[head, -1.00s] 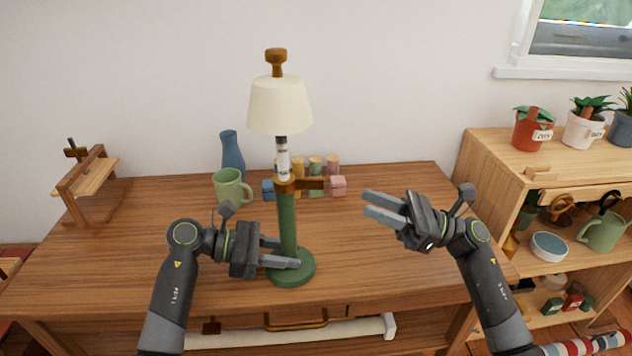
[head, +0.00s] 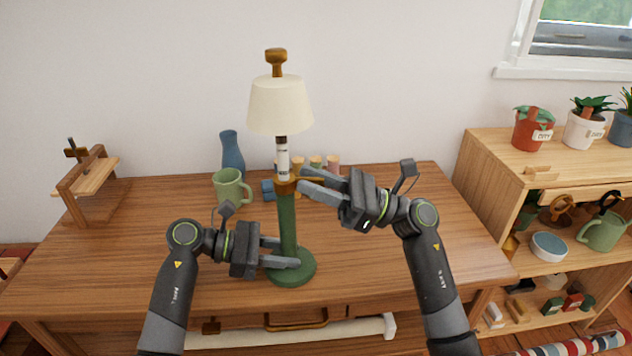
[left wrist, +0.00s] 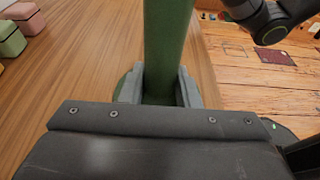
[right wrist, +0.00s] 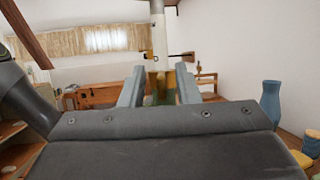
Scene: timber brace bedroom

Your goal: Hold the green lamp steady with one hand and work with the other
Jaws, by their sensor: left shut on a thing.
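The green lamp (head: 288,225) stands upright on the wooden desk, with a cream shade (head: 280,105) and a wooden knob on top. My left gripper (head: 288,252) is shut on its green post just above the round base; the post also fills the space between the fingers in the left wrist view (left wrist: 168,45). My right gripper (head: 303,180) is open at the lamp's wooden collar (head: 284,186), below the white stem. In the right wrist view the collar (right wrist: 158,80) shows between the spread fingers. The collar's side lever is mostly hidden by the right gripper in the head view; contact is unclear.
A green mug (head: 229,186), a blue vase (head: 232,153) and several small coloured pieces stand behind the lamp. A wooden stand (head: 88,185) is at the desk's left. A shelf with potted plants (head: 533,128) is at right. The desk's right side is clear.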

